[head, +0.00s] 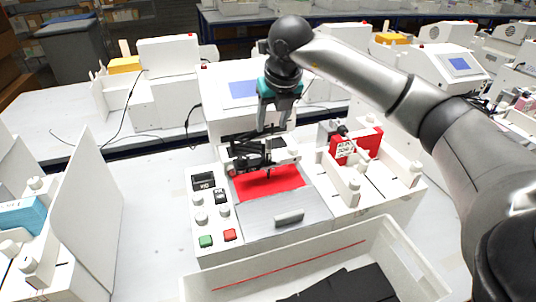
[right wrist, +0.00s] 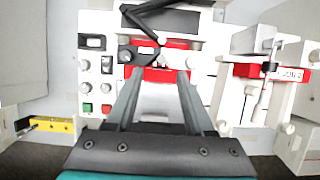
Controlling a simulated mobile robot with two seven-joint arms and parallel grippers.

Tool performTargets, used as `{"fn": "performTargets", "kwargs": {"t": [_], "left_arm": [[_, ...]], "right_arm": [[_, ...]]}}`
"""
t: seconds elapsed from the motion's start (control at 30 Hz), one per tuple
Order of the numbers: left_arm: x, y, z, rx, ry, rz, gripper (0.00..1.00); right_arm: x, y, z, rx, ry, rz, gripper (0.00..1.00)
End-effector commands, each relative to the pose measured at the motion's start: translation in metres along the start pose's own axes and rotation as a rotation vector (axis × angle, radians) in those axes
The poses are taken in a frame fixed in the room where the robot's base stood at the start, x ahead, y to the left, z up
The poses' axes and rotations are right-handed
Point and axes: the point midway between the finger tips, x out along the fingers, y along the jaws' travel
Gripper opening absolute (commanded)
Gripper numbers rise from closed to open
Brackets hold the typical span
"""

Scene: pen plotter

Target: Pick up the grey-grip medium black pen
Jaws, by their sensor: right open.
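My right gripper (head: 272,128) is open and empty, pointing down above the plotter's black linkage arms (head: 250,153). In the right wrist view its two fingertips (right wrist: 156,74) are apart, on either side of the middle of the red plotting bed (right wrist: 142,74). A dark, pen-like tip shows under the linkage in the head view, over the red bed (head: 270,184). My left gripper is not in view.
The plotter's front panel has a green button (head: 205,240) and a red button (head: 230,235). A white open bin (head: 400,262) with black contents stands in front. A red labelled block (head: 368,143) sits on the rack. A white upright panel (head: 85,205) stands at left.

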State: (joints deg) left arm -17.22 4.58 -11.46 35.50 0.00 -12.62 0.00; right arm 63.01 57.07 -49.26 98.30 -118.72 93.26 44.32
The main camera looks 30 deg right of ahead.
Motion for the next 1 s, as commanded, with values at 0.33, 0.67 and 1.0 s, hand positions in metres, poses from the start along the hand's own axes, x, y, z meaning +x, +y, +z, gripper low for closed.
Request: {"fn": "performTargets", "kwargs": {"t": [0.33,0.67,1.0], "left_arm": [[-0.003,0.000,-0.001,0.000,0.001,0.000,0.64],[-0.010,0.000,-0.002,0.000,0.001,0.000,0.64],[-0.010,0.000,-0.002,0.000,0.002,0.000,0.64]], "right_arm": [[0.037,0.000,0.000,-0.001,0.001,0.000,0.53],[0.081,-0.002,-0.001,-0.001,0.001,0.000,0.53],[0.086,-0.002,-0.001,-0.001,-0.001,0.000,0.50]]}}
